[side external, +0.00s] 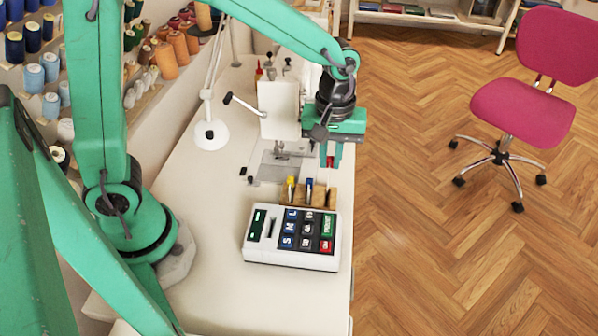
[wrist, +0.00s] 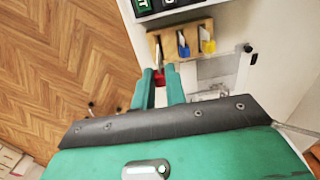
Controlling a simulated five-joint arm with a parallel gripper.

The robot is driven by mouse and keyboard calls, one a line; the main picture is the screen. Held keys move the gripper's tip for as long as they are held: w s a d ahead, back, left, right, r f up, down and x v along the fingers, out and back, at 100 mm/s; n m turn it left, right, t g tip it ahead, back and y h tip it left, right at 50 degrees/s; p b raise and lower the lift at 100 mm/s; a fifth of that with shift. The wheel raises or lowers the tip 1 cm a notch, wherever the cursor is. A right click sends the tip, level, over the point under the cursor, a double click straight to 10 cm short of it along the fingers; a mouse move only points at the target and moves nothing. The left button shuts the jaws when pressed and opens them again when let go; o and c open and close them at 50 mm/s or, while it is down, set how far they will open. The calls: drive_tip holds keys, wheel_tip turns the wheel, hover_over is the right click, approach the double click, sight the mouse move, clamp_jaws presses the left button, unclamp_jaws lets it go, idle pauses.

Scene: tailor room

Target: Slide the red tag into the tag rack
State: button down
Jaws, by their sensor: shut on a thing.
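The red tag (side external: 330,161) is between the fingers of my gripper (side external: 331,156), which is shut on it above the right side of the table. In the wrist view the tag (wrist: 159,79) shows as a small red piece between the fingertips (wrist: 160,75), which hide part of it. The wooden tag rack (side external: 332,197) stands on the table, nearer the side camera than my gripper. It also shows just past the fingertips in the wrist view (wrist: 195,27). The rack holds a yellow tag (side external: 291,184) and a blue tag (side external: 309,184). The red tag appears apart from the rack.
A white keypad device (side external: 265,257) with coloured keys stands right beside the rack. A sewing machine (side external: 278,108) is behind it, with a white lamp (side external: 211,134) to the left. Thread spools line the left wall. The table's right edge is close to the rack.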

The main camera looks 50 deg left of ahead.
drive_tip(key=shift+f, duration=0.15)
drive_tip(key=shift+f, duration=1.45)
drive_tip(key=shift+f, duration=1.6)
idle(0.7)
drive_tip(key=c, duration=1.3)
unclamp_jaws()
drive_tip(key=shift+c, duration=0.2)
drive_tip(key=shift+r, duration=0.15)
wheel_tip(320, 180, up, 7)
drive_tip(key=shift+r, duration=0.25)
